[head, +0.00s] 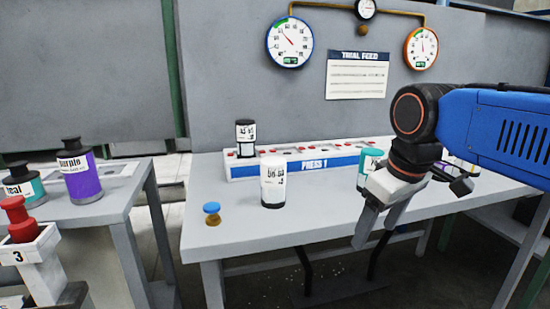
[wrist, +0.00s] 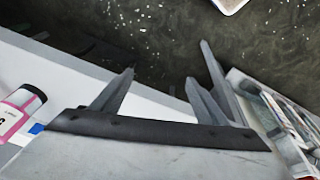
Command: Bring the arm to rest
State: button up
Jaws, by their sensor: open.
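My blue arm reaches in from the right in the head view. My gripper (head: 374,225) hangs down with its fingers spread over the front edge of the grey table (head: 330,208). In the wrist view my gripper (wrist: 165,85) is open, with nothing between its fingers. Below it are the table edge and the dark speckled floor (wrist: 160,35).
A white container (head: 273,182) and a blue-topped knob (head: 212,213) stand on the table. A black-topped container (head: 246,138) is at the left end of the PRESS 1 rack (head: 315,163). A side table (head: 95,205) at left holds a purple bottle (head: 80,172). Front-centre floor is open.

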jog(key=s+d+f+m+t, duration=0.1)
jog(key=s+d+f+m, duration=0.2)
jog(key=f, duration=0.5)
jog(key=s+d+f+m, duration=0.3)
jog(key=s+d+f, duration=0.2)
jog(key=s+f, duration=0.1)
jog(key=shift+s+d+f+t+h, duration=0.25)
jog(key=shift+f+t+h, duration=0.15)
jog(key=shift+f, duration=0.5)
